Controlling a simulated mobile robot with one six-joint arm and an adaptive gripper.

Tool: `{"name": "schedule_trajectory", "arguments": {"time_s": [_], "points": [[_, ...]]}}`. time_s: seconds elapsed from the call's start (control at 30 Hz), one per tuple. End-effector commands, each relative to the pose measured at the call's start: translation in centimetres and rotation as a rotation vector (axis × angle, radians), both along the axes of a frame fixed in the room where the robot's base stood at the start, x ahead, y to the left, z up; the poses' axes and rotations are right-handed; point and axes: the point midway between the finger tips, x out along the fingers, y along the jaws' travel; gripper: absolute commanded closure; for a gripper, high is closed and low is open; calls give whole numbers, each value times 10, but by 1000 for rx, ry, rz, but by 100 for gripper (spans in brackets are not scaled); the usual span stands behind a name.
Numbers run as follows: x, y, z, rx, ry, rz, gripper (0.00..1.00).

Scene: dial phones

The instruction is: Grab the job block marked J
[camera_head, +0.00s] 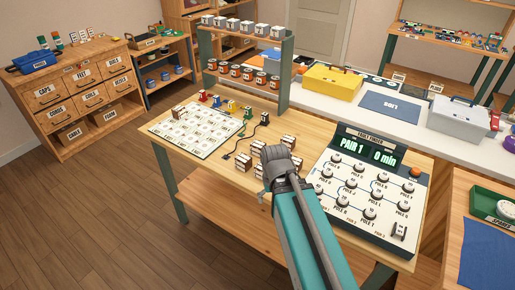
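Several small brown-and-white blocks stand on the wooden workbench (205,163). One block (288,142) is just behind my gripper, another (243,160) is to its left, and others are close beside it. The letters on the blocks are too small to read, so I cannot tell which one is J. My gripper (277,160) is low over the bench among the blocks, at the end of my teal arm. Its fingers are hidden from this view, and so is anything between or beneath them.
A white grid board (196,131) with coloured pieces lies left, with a dark cable beside it. A fault finder panel (367,185) reading "PAIR 1" and "0 min" stands right. A shelf rack (246,55) rises behind. The bench's front left is clear.

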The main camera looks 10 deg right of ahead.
Motion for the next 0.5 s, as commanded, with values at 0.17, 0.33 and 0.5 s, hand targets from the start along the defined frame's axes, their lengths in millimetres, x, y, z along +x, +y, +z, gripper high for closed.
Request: {"name": "schedule_trajectory", "arguments": {"time_s": [0.17,0.33,0.5], "points": [[0,0,24,0,0,0,3],[0,0,51,0,0,0,3],[0,0,73,-1,0,0,3]]}}
